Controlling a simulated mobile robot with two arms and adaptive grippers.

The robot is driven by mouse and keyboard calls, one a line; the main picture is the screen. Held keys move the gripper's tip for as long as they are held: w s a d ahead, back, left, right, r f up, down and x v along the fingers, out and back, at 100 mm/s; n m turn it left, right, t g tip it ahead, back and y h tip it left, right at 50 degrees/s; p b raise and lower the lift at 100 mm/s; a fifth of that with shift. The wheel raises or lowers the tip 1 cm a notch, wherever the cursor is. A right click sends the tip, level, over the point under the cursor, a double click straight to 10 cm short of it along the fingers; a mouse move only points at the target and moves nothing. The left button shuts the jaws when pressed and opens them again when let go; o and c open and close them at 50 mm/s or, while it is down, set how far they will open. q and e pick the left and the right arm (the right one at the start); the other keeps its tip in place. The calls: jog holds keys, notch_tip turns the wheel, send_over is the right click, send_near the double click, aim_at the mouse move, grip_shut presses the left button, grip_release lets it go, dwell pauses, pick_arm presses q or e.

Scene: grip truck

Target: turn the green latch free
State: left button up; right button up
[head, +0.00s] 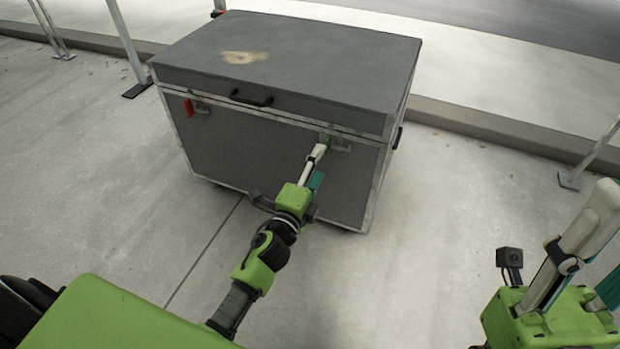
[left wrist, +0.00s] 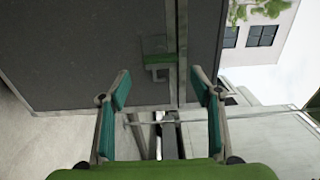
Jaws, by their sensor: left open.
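A large dark grey case (head: 255,160) with metal edges stands on the concrete, its lid down. The green latch (head: 325,140) is on the right of its front face, just below the lid seam. In the left wrist view the green latch (left wrist: 158,60) shows as a green bar on a metal plate beside the seam. My left gripper (head: 320,152) is open at the latch; in the left wrist view its fingers (left wrist: 160,74) stand apart on either side of it. I cannot tell whether they touch it. My right gripper (head: 594,238) is at the lower right, away from the case, partly cut off.
A red latch (head: 188,107) is on the left of the case front, and a black handle (head: 251,98) is between the latches. Metal posts (head: 126,45) stand around, and a low kerb (head: 490,125) runs behind. The concrete floor (head: 90,180) left of the case is clear.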

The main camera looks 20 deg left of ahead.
pick_arm(q)
jog(key=s, duration=0.5)
jog(key=shift+s+a, duration=0.1)
jog(key=shift+s, duration=0.25)
